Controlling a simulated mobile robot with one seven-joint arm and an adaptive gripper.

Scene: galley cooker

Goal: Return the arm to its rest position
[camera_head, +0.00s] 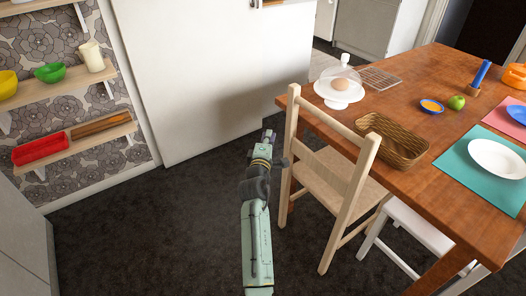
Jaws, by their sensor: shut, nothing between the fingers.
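My arm (257,240) reaches up from the bottom middle of the head view over the dark carpet. My gripper (268,137) is at its far end, pointing away from me, and looks shut and empty. It is small and dark in the picture, so the fingers show little detail. It appears just left of the wooden chair's backrest; I cannot tell the exact gap between them.
A wooden chair (335,182) stands right of my arm, at a wooden table (440,75) with a basket (393,140), a domed stand (340,92) and plates. Wall shelves (75,80) are at left. Dark carpet (150,230) left of my arm is clear.

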